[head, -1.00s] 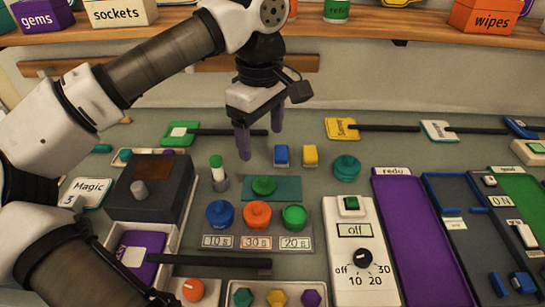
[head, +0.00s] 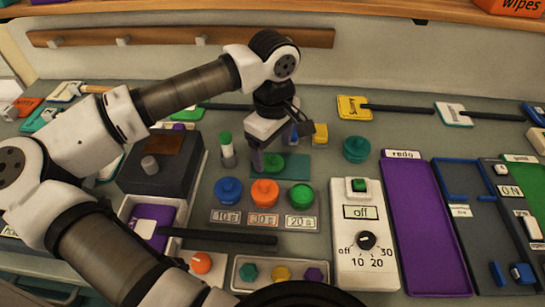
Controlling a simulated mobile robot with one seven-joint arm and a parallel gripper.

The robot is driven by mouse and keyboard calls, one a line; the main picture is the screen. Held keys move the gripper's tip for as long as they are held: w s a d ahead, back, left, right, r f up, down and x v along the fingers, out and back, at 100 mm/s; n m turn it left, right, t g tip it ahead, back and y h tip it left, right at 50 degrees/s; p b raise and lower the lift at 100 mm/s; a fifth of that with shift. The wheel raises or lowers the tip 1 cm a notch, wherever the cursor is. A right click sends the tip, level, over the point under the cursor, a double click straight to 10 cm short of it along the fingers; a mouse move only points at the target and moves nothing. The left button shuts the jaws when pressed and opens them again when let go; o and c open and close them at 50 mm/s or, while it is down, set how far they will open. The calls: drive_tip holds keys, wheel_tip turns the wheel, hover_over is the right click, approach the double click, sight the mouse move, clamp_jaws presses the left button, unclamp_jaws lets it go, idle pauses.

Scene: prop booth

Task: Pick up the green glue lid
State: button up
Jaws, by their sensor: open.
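A small white glue stick with a green lid (head: 225,138) stands upright at the left of the teal mat (head: 294,170). My gripper (head: 276,153) is open and empty, pointing down over the mat, to the right of the glue stick and apart from it. The other finger is by the blue block (head: 293,136), which is partly hidden.
A dark box (head: 163,165) stands left of the glue stick. Blue (head: 229,190), orange (head: 265,193) and green (head: 300,195) knobbed pieces sit in front. A yellow block (head: 320,132) and teal knobbed piece (head: 356,149) lie right. A white timer panel (head: 364,235) is at front right.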

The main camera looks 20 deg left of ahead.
sight(272, 160)
drive_tip(key=shift+f, duration=1.35)
drive_tip(key=c, duration=1.1)
drive_tip(key=shift+o, duration=0.2)
drive_tip(key=shift+r, duration=0.15)
